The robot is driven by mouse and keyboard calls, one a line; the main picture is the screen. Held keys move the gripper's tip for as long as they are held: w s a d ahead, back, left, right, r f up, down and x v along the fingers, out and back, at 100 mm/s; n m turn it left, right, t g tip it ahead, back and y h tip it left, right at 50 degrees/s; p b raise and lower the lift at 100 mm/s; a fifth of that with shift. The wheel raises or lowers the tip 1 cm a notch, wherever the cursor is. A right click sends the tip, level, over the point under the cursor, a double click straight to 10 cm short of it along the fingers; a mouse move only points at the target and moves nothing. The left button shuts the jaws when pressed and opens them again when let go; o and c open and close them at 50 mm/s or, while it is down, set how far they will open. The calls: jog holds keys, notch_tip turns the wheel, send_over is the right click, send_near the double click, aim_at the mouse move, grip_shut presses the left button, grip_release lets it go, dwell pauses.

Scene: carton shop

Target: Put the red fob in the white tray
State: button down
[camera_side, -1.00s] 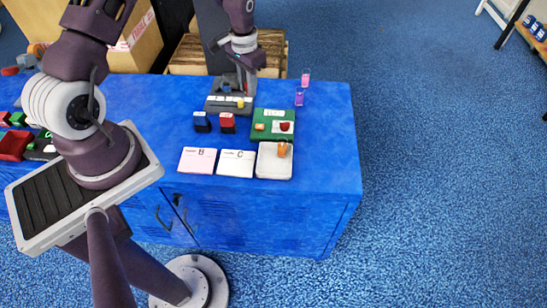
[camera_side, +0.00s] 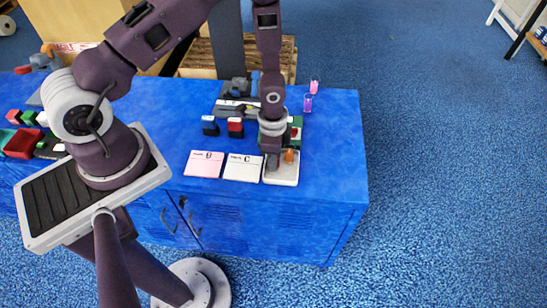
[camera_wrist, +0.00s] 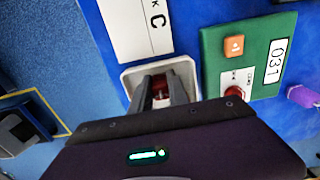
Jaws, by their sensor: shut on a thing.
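The white tray (camera_side: 281,181) stands at the front right of the blue table, right of the card marked C. In the wrist view its pale rim (camera_wrist: 129,80) shows around my fingers. My gripper (camera_side: 272,161) points down over the tray's back part. In the wrist view my gripper (camera_wrist: 161,82) is shut on the red fob (camera_wrist: 160,86), which shows between the fingers, over the tray. I cannot tell whether the fob touches the tray floor.
An orange thing (camera_side: 290,155) shows at the tray, close to the fingers. Behind the tray is a green board (camera_wrist: 213,62) with an orange button and red knob. Card C (camera_side: 243,167) lies left. Red (camera_side: 235,127) and blue (camera_side: 210,125) black-based blocks stand further back.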

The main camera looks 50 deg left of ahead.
jog(key=c, duration=1.3)
grip_release()
jog(key=shift+f, duration=0.1)
jog(key=shift+o, duration=0.2)
jog(key=s+a+r+n+t+y, duration=0.1)
jog(key=s+r+n, duration=0.1)
jog(key=r, duration=1.3)
jog(key=s+a+r+n+t+y, duration=0.1)
jog(key=a+r+n, duration=0.1)
jog(key=r, duration=1.2)
jog(key=s+d+r+n+t+h, duration=0.1)
jog(key=s+r+n, duration=0.1)
jog(key=s+r, duration=0.3)
jog(key=s+d+r+n+t+h, duration=0.1)
jog(key=s+r, duration=0.4)
jog(key=s, duration=0.5)
jog(key=shift+d+r+n+t, duration=0.25)
jog(key=shift+d+n+t, duration=0.3)
jog(key=shift+n+t, duration=0.35)
